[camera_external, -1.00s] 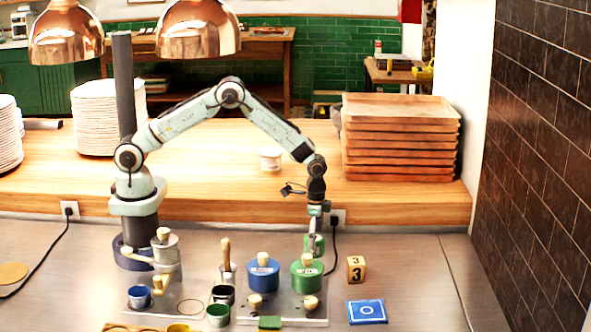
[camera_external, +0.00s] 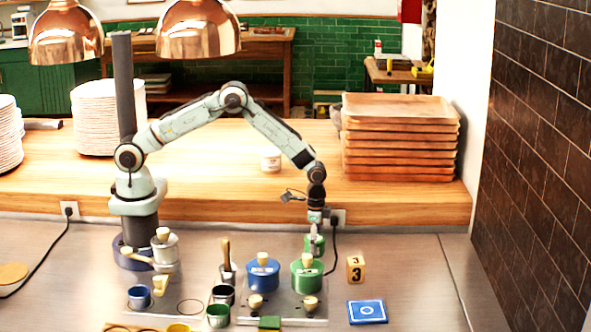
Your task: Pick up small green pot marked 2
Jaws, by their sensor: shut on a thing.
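A small green pot (camera_external: 320,243) stands behind the larger green pot with a knob lid (camera_external: 307,278). Any mark on it is too small to read. My gripper (camera_external: 315,243) points down at the small green pot and is shut on it. The fingers are small in this view and partly hidden by the larger pot's knob. Another small green cup (camera_external: 218,314) stands at the front, away from my gripper.
A blue lidded pot (camera_external: 263,277) stands left of the larger green pot. A wooden number block marked 3 (camera_external: 356,269) and a blue tile (camera_external: 367,311) lie to the right. Stacked trays (camera_external: 400,140) stand behind. The right side of the steel counter is clear.

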